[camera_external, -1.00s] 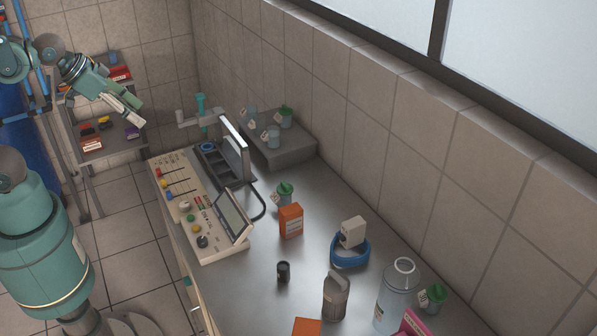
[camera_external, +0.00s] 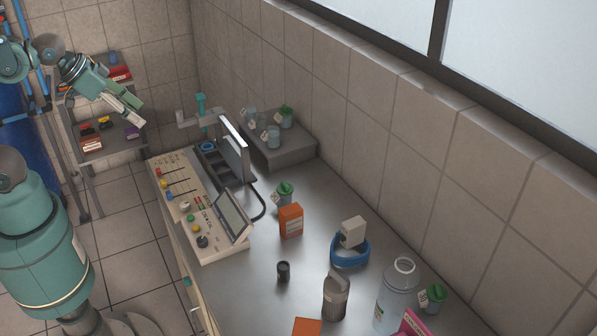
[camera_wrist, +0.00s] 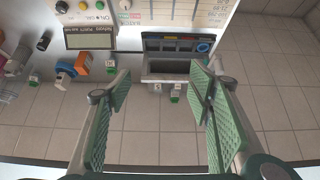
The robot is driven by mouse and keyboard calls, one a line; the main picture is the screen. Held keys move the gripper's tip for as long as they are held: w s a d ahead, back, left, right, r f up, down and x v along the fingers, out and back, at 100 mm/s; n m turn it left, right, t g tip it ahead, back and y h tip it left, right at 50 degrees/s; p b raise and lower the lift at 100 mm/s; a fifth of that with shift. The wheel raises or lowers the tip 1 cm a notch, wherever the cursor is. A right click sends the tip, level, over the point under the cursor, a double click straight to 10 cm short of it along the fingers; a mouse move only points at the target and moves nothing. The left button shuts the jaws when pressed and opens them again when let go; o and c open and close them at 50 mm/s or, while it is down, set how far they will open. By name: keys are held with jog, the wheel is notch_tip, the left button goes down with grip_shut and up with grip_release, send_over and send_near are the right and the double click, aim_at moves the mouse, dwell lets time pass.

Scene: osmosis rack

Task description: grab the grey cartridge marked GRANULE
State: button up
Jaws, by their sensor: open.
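I cannot make out a grey cartridge marked GRANULE; no such label is readable in either view. My gripper (camera_wrist: 160,95) is open and empty, its green pads wide apart in the wrist view. In the external view my gripper (camera_external: 131,106) hangs in front of a wall rack (camera_external: 112,147) at the left, partly covering it. The rack holds small red, black, yellow and purple items. On the counter, a console (camera_external: 185,205) stands beside an open dark tray (camera_external: 222,170) with a blue disc. The tray also shows between the fingers in the wrist view (camera_wrist: 168,66).
The steel counter (camera_external: 245,290) carries an orange box (camera_external: 291,220), a small black canister (camera_external: 283,271), a grey-brown container (camera_external: 336,296), a clear bottle (camera_external: 392,300) and a blue ring with a white block (camera_external: 353,233). Green-lidded jars (camera_external: 284,194) stand near the wall. The tiled floor (camera_external: 122,215) is clear.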

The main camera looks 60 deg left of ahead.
jog(key=shift+o, duration=0.5)
jog(key=w+d+r+m+g+h, duration=0.15)
jog(key=w+d+r+m, duration=0.25)
jog(key=w+d, duration=0.85)
jog(key=m+g+h, duration=0.2)
jog(key=m+g, duration=0.1)
jog(key=m, duration=0.4)
send_over(334, 275)
jog(key=a, duration=1.9)
notch_tip(334, 275, down, 11)
jog(key=d+f+m, duration=0.1)
jog(key=d+f, duration=0.3)
jog(key=d, duration=0.2)
jog(key=d+f+m, duration=0.1)
jog(key=d+f, duration=0.3)
jog(key=d, duration=0.2)
jog(key=d+f+m+g, duration=0.1)
jog(key=d+f, duration=0.3)
jog(key=d, duration=0.2)
jog(key=shift+w+d+f+h+p, duration=0.1)
jog(key=shift+d+h+p, duration=0.1)
jog(key=shift+h+p, duration=0.2)
jog(key=shift+d+f, duration=0.4)
jog(key=shift+d, duration=0.1)
